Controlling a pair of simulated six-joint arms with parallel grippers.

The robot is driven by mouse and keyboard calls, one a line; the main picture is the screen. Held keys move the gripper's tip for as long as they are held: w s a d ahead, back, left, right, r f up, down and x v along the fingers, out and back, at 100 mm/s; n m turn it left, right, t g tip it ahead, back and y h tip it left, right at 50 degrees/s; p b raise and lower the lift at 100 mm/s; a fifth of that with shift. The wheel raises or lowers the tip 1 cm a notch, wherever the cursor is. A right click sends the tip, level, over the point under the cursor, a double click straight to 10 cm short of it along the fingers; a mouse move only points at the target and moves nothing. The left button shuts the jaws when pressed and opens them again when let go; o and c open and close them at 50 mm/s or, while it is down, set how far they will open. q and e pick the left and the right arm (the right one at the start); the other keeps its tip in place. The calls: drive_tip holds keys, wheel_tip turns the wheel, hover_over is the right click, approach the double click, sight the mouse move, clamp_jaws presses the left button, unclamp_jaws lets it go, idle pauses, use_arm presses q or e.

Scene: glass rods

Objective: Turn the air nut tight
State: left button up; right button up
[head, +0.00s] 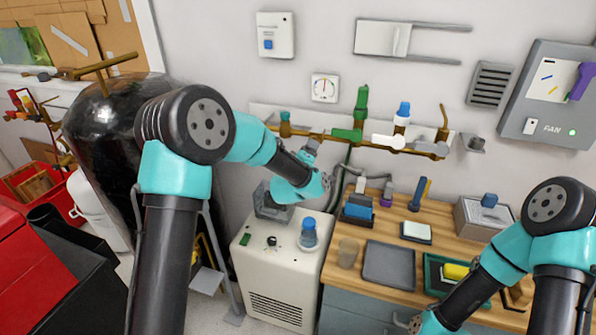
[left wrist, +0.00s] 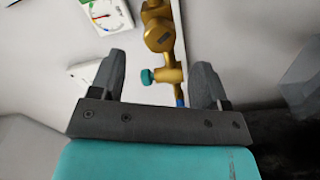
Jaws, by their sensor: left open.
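A brass fitting (left wrist: 166,75) with a small teal knob (left wrist: 147,77) shows between my left gripper's fingers in the left wrist view. A blue piece (left wrist: 180,101) is at its lower end, partly cut off by my gripper; I cannot tell whether this is the air nut. In the head view, brass pipework with a teal-topped valve (head: 285,118) runs along the wall. My left gripper (head: 268,202) is below the pipework, over the white cabinet; in the wrist view its fingers (left wrist: 160,92) are apart and grip nothing. My right gripper (head: 411,323) is low at the bottom edge, jaws unclear.
The wooden bench (head: 455,249) holds a grey tray (head: 388,265).

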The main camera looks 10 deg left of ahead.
use_arm(q)
drive_tip(key=s, duration=1)
drive_tip(key=shift+a, duration=0.45)
drive_tip(key=s+a+f+m+g, duration=0.1)
drive_tip(key=s+f+m+g, duration=0.15)
drive_tip(key=f, duration=0.45)
drive_tip(key=s+a+f+m+g+h, duration=0.1)
drive_tip(key=s+a+f+g, duration=0.15)
drive_tip(key=f, duration=0.55)
drive_tip(key=s+f+m+g, duration=0.2)
drive_tip(key=s+f+g, duration=0.15)
drive_tip(key=f, duration=0.35)
drive_tip(key=s+a+f+m+g, duration=0.1)
drive_tip(key=s+f+m+g, duration=0.1)
drive_tip(key=s+f+g, duration=0.2)
drive_tip(key=s+a+f+m+g+h, duration=0.1)
drive_tip(key=s+f+g, duration=0.3)
drive_tip(key=s+f, duration=0.6)
drive_tip(key=s+m, duration=0.1)
drive_tip(key=s, duration=0.6)
drive_tip(key=shift+s+a+f+m+g, duration=0.3)
drive_tip(key=shift+a+m+g, duration=0.05)
drive_tip(key=shift+a, duration=0.05)
drive_tip(key=shift+o, duration=0.3)
